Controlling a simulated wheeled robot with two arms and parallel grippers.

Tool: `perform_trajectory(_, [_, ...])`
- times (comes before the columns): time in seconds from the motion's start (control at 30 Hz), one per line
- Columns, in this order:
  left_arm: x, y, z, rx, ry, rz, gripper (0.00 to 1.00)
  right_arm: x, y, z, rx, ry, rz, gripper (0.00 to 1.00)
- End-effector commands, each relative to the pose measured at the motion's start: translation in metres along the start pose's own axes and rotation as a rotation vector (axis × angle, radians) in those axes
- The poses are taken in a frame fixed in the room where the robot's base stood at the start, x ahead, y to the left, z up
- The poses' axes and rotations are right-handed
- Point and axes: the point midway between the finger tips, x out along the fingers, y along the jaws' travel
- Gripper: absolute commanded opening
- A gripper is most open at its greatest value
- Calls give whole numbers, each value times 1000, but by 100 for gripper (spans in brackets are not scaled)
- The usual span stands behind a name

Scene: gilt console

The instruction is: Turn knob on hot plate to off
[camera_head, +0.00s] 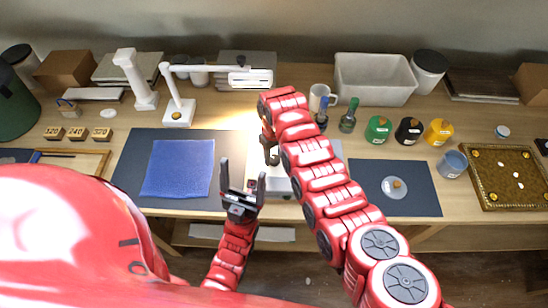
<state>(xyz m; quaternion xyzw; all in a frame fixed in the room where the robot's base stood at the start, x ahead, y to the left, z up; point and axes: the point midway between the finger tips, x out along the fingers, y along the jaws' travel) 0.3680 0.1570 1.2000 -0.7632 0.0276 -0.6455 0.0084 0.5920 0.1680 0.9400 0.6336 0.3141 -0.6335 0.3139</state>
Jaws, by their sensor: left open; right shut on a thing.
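The hot plate (338,148) looks like a pale box near the table's front edge, largely covered by my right arm. Its pale front face (281,188) shows below. My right gripper (271,156) points down at the left part of the hot plate. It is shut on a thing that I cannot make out. The knob is not clearly visible, so I cannot tell its setting. My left gripper (241,180) is open and empty, pointing up in front of the table edge, between the blue cloth and the hot plate.
A blue cloth (178,168) lies on a dark mat (127,170) at left. A white lamp (178,108) reaches over the table behind.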

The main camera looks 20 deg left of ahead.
Motion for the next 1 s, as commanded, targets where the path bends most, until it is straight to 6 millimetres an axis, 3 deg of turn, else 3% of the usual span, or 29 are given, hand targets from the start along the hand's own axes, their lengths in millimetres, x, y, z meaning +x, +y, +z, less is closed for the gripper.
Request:
perform_trajectory(0.6, [-55, 3, 9, 0, 0, 0, 81, 5, 2, 1, -578, -1, 1, 0])
perform_trajectory(1.0, [-83, 4, 14, 0, 0, 0, 81, 3, 1, 0, -852, -2, 2, 0])
